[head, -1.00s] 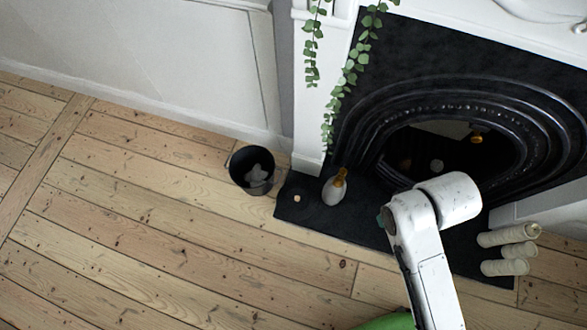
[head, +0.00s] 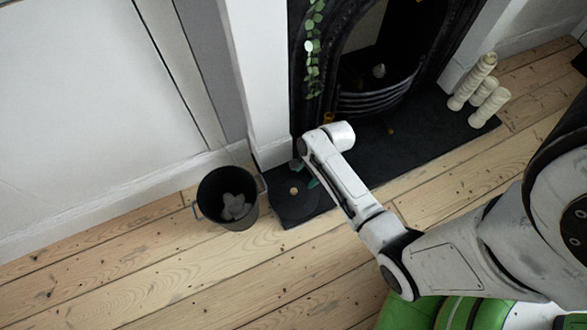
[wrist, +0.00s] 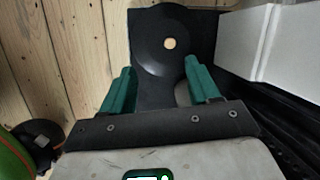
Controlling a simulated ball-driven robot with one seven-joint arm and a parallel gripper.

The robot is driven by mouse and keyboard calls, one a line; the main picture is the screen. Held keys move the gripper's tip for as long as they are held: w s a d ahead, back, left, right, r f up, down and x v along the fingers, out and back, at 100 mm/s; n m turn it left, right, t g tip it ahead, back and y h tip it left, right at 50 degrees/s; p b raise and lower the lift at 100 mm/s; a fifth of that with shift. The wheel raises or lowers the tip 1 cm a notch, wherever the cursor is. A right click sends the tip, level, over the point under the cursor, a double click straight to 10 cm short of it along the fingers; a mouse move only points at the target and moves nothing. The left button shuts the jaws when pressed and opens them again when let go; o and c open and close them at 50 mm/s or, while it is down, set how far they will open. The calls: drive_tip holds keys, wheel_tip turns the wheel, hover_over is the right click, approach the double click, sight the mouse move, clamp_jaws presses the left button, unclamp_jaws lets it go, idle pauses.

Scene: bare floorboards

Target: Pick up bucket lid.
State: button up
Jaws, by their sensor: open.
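The bucket lid (head: 297,205) is a flat black disc with a small pale wooden knob. It lies on the left end of the black hearth slab, beside the bucket. It also shows in the wrist view (wrist: 165,27), ahead of the fingertips, with its knob near the middle. My gripper (wrist: 158,68) is open, its two teal fingers apart with nothing held between them. In the head view my gripper (head: 307,173) is mostly hidden behind my arm, close to the lid's far right side. I cannot tell its exact height above the slab.
The open black bucket (head: 212,211) with grey lumps inside stands left of the lid. The white fireplace pillar (head: 262,110) rises just behind. A bottle's orange top (head: 328,117) shows behind my arm. Cream rolled pieces (head: 485,90) stand at the far right.

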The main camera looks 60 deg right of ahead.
drive_tip(key=w+d+f+m+t+b, duration=0.1)
drive_tip(key=d+f+m+b, duration=0.2)
drive_tip(key=f+m+b, duration=0.55)
drive_tip(key=n, duration=0.2)
hover_over(294, 190)
drive_tip(key=s+d, duration=0.1)
drive_tip(key=s, duration=0.2)
drive_tip(key=shift+y, duration=0.3)
wheel_tip(294, 190, down, 7)
drive_tip(key=shift+w+d+f, duration=0.1)
drive_tip(key=shift+w+d, duration=0.05)
drive_tip(key=b+x, duration=0.5)
drive_tip(key=shift+w+f, duration=0.2)
drive_tip(key=shift+w, duration=0.1)
drive_tip(key=shift+c, duration=0.4)
clamp_jaws()
